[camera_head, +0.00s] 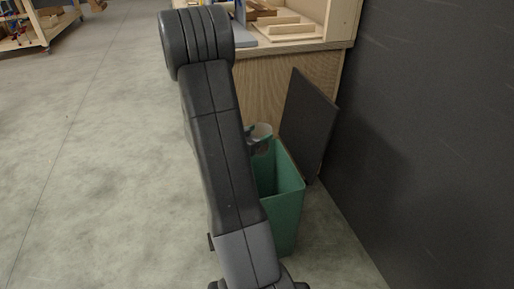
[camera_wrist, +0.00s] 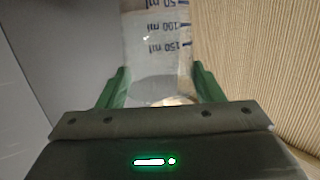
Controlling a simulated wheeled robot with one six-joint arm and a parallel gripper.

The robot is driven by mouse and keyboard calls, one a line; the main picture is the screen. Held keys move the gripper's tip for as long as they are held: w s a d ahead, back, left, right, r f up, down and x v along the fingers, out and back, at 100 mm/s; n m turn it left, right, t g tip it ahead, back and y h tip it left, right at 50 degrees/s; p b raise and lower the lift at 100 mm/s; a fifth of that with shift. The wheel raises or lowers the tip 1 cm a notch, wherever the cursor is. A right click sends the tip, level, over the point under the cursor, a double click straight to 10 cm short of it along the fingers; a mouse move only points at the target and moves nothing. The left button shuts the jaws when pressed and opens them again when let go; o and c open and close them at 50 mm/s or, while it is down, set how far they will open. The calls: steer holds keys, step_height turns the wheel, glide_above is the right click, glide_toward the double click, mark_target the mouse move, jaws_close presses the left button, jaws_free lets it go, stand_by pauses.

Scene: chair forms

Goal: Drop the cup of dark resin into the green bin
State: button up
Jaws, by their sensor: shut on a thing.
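The cup (camera_head: 262,130) shows as a pale rim just above the far end of the green bin (camera_head: 287,205), partly hidden by my gripper (camera_head: 257,141) and arm. In the wrist view the cup (camera_wrist: 158,45) is clear, with dark millilitre marks that read upside down. It stands between the two green fingers of my gripper (camera_wrist: 160,80), which is shut on it. I cannot make out dark resin inside it. The bin is open at the top and stands on the floor; my arm hides its left side, and its inside bottom is not visible.
A wooden workbench (camera_head: 265,85) with trays on top stands behind the bin. A dark panel (camera_head: 308,125) leans beside the bin, near the dark wall (camera_head: 430,130) on the right. The concrete floor (camera_head: 90,170) at left is clear. A wooden rack stands far left.

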steer(key=shift+f+b, duration=2.95)
steer(key=shift+f, duration=0.45)
steer(key=o, duration=0.8)
steer(key=shift+o, duration=0.2)
steer(key=p+v, duration=0.4)
steer(key=v, duration=1)
steer(key=shift+w, duration=0.1)
